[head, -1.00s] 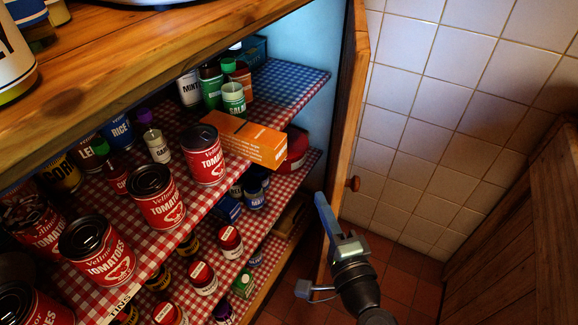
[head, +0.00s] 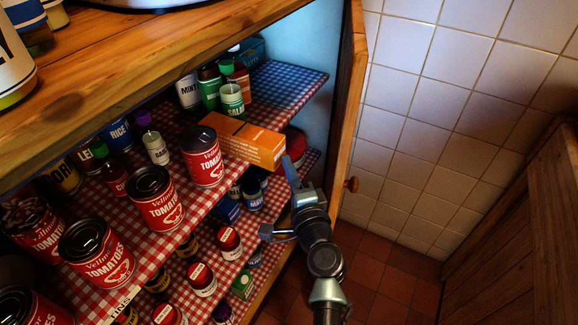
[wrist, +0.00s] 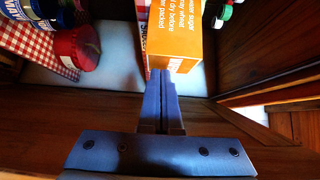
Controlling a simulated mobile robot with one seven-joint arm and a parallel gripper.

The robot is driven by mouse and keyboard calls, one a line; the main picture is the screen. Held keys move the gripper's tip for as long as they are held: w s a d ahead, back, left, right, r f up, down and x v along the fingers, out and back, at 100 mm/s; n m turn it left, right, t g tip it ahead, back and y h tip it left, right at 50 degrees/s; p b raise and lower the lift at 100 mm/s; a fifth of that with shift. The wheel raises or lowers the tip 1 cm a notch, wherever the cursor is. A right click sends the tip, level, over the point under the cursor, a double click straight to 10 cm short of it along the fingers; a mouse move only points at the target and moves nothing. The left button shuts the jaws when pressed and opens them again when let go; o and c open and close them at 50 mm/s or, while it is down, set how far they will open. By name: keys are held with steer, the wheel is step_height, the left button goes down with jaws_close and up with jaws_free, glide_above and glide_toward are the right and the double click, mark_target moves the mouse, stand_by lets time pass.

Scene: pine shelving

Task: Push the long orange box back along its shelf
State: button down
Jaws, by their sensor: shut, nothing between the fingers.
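The long orange box (head: 246,141) lies on the upper checked shelf (head: 283,85), its near end at the shelf's front edge. A red tomato can stands just left of it and a green-capped jar behind it. My gripper (head: 289,166) is shut and empty, its blue fingers pointing at the box's near end. In the wrist view the fingertips (wrist: 161,74) are at the lower edge of the box's end face (wrist: 174,40). I cannot tell whether they touch it.
The tomato can (head: 203,157) and the green-capped jar (head: 232,100) stand close to the box. The open wooden door (head: 348,130) is to the right of my gripper. A lower shelf holds several cans and jars. The floor (head: 380,265) is clear.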

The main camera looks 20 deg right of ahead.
mark_target(260, 161)
steer(key=shift+a, duration=0.1)
steer(key=w+a+b, duration=0.1)
steer(key=w+a, duration=0.4)
steer(key=shift+w+a, duration=0.25)
steer(key=shift+w, duration=0.05)
steer(key=shift+s+d, duration=0.1)
steer(key=shift+d, duration=0.05)
